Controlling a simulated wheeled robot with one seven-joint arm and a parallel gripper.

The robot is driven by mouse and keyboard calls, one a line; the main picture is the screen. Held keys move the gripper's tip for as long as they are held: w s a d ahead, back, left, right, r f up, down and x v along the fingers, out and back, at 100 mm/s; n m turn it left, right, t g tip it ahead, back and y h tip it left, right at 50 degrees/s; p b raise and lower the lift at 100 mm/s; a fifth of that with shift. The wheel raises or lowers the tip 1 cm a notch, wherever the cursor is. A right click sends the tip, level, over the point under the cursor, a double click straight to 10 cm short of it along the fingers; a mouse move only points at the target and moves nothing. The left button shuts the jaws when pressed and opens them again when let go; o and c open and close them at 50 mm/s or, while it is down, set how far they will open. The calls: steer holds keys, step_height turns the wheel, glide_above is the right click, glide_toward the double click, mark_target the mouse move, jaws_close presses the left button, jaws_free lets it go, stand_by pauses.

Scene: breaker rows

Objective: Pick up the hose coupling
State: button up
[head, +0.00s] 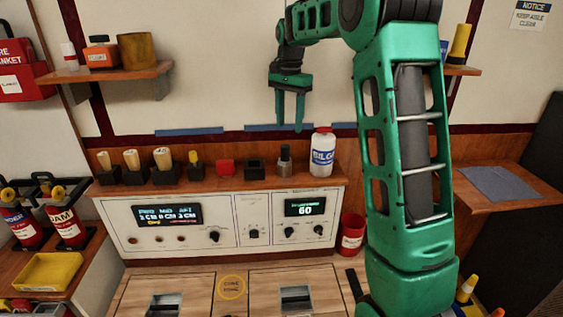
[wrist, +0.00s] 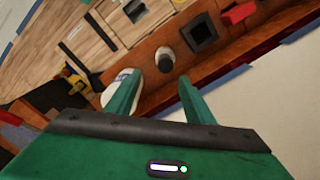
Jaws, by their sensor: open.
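What looks like the hose coupling (head: 284,158), a small grey-and-dark upright piece, stands on the wooden ledge above the control panel, left of a white bottle. In the wrist view it appears as a dark round-topped piece (wrist: 165,62) just beyond the fingertips. My gripper (head: 289,121) points down above it, with a clear gap between. Its two green fingers (wrist: 158,80) are apart with nothing between them.
The white bottle (head: 322,155) with a blue label stands close on the right. An empty black square holder (head: 254,168) and a red block (head: 227,167) are on the left, then several pale-topped pieces in black holders. The wall is close behind the ledge (head: 300,181).

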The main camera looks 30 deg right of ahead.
mark_target(285, 145)
steer(key=shift+w+a+f, duration=0.1)
steer(key=shift+w+f, duration=0.1)
steer(key=shift+w, duration=0.3)
steer(key=shift+w+f, duration=0.1)
steer(key=shift+f, duration=0.2)
steer(key=f, duration=1)
steer(key=shift+a, duration=0.3)
steer(key=shift+c, duration=0.2)
jaws_close()
steer(key=shift+r, duration=0.1)
